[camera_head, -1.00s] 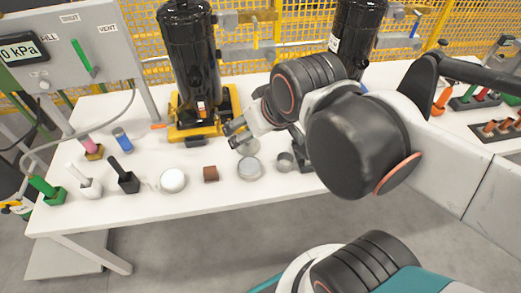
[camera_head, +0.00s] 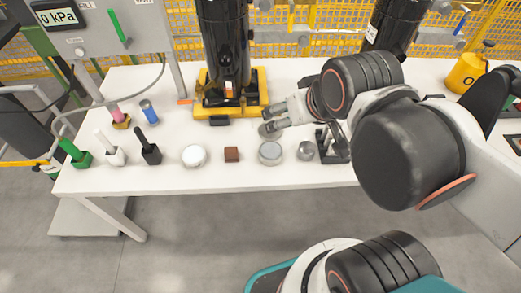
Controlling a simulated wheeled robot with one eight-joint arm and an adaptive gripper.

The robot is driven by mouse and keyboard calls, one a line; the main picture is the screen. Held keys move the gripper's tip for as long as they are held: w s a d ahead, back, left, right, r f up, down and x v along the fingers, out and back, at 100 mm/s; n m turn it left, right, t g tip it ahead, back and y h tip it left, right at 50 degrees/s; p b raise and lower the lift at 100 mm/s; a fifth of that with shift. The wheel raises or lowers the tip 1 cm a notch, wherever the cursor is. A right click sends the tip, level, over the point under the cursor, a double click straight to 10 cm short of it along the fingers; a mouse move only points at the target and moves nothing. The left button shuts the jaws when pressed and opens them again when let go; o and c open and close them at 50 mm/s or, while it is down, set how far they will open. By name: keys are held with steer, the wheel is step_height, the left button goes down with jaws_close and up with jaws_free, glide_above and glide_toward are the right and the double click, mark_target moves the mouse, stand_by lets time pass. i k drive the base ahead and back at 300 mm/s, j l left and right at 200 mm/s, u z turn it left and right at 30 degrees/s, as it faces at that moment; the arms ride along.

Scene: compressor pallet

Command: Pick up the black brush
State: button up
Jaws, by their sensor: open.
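The black brush (camera_head: 150,151) stands at the left of the white table, its dark handle pointing up and leaning a little left from a black block-like base. White (camera_head: 114,154) and green (camera_head: 77,154) pieces of like shape stand to its left. My gripper (camera_head: 265,117) is open over the middle of the table, well to the right of the brush and beside the yellow compressor base. It points left, with nothing seen between its fingers. My arm hides part of the table's right side.
A white round lid (camera_head: 194,156), a brown block (camera_head: 231,154) and round tins (camera_head: 270,153) line the front of the table (camera_head: 215,178). A blue can (camera_head: 149,112) stands behind the brush. The tall black compressor cylinder (camera_head: 224,45) rises behind them, left of my gripper.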

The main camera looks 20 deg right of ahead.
mark_target(137, 129)
steer(key=i+j, duration=0.1)
steer(key=j, duration=0.8)
steer(key=i+j+u, duration=0.1)
steer(key=j, duration=0.35)
steer(key=i+j, duration=0.15)
steer(key=j, duration=0.3)
